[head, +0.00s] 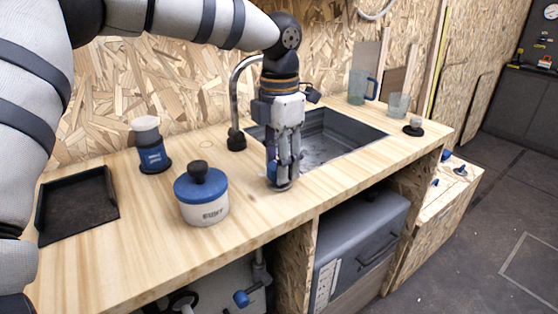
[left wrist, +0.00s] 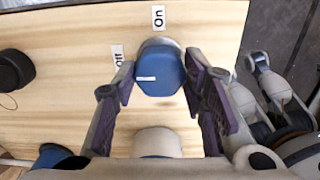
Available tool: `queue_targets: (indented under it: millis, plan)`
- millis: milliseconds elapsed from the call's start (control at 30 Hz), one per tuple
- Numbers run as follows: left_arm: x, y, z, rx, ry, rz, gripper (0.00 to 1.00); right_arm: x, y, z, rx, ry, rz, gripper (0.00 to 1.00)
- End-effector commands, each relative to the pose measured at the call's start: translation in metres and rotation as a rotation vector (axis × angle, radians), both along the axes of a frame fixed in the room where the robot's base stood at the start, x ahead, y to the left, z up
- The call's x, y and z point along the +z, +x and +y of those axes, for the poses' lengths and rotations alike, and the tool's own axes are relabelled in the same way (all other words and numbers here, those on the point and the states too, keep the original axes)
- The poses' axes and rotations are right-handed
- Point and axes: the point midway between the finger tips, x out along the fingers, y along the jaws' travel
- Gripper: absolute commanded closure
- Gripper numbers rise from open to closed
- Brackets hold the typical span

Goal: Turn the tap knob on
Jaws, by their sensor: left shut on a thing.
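The tap knob (left wrist: 160,72) is blue with a white line on its left part and stands on the wooden counter. An "On" label (left wrist: 158,17) lies above it in the left wrist view, and an "Off" label (left wrist: 118,55) to its left. The white line points left, nearer the Off side than the On label. My left gripper (head: 283,178) reaches straight down at the counter's front, before the sink. In the left wrist view its fingers (left wrist: 158,85) are shut on the knob from both sides. The head view mostly hides the knob behind them. The curved metal tap (head: 236,100) stands behind. My right gripper is not in view.
The dark sink (head: 330,137) is just behind my left gripper. A blue-lidded pot (head: 202,200), a blue-and-white container (head: 150,148) and a black tray (head: 80,205) stand to the left. Clear cups (head: 398,105) stand at the right back. The wooden wall closes the back.

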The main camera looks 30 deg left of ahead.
Motion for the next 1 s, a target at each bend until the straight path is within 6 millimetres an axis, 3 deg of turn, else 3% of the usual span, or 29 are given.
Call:
queue_targets:
  millis: [267, 1000]
  plan:
    - [0.001, 0.000, 0.000, -0.161, 0.001, -0.001, 0.89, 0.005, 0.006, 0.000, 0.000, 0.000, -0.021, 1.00]
    - [0.000, 0.000, 0.000, -0.861, 0.000, 0.000, 0.89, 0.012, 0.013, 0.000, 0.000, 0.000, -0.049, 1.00]
